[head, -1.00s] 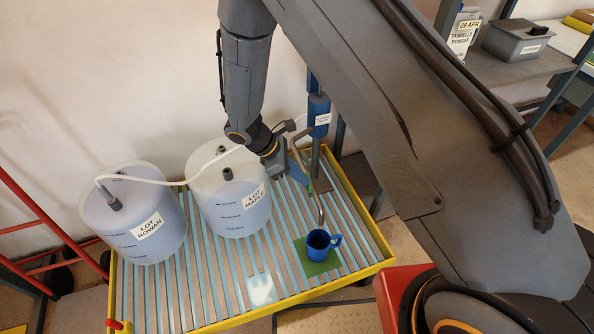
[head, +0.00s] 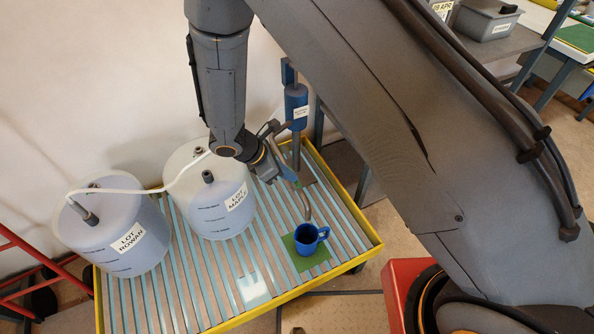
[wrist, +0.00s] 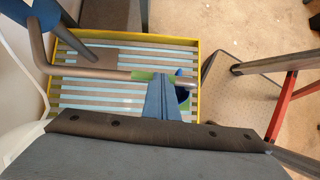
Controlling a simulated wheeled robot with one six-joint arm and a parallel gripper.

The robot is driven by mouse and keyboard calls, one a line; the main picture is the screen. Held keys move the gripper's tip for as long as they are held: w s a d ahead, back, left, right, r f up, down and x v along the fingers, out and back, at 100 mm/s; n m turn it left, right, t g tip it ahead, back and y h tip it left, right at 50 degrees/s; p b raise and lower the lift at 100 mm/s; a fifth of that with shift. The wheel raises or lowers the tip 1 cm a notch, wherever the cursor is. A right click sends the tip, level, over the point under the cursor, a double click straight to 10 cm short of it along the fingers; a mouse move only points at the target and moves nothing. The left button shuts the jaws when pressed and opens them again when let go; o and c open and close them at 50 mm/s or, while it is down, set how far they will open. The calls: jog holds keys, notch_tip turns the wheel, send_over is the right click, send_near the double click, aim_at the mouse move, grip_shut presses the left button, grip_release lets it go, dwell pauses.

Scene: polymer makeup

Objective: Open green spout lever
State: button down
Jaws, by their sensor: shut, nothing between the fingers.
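The spout is a grey bent pipe (head: 304,203) coming down from a blue cylinder (head: 296,105) at the back right of the tray. A small green piece, apparently the lever (head: 297,184), shows on the pipe by my gripper (head: 288,174). In the wrist view the pipe runs across, and a green patch (wrist: 142,75) lies at it just left of my fingertips (wrist: 161,80). My blue fingers are shut with nothing between them, close to or touching the pipe. Whether they touch the lever is unclear, as they partly cover it.
A blue mug (head: 307,240) stands on a green mat (head: 312,258) below the spout's end. Two jugs, Lot Rowan (head: 112,232) and Lot Maple (head: 215,195), stand at the left on the yellow-rimmed slatted tray (head: 225,322). A white hose (head: 115,190) runs between them.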

dwell(0.4)
jog(key=w+a+v, duration=0.1)
jog(key=v, duration=1.4)
jog(key=s+d+r+m+y, duration=0.2)
jog(key=s+d+r+m, duration=0.1)
jog(key=d+m, duration=0.4)
jog(key=s+d+r+m+g+y, duration=0.1)
jog(key=s+d+r+m+y, duration=0.1)
jog(key=d+m, duration=0.5)
jog(key=s+d+r+m+g+y, duration=0.1)
jog(key=s+d+r+m, duration=0.4)
jog(key=d, duration=1)
jog(key=m+y, duration=0.1)
jog(key=m, duration=0.2)
jog(key=shift+d+r, duration=0.2)
jog(key=shift+d, duration=0.05)
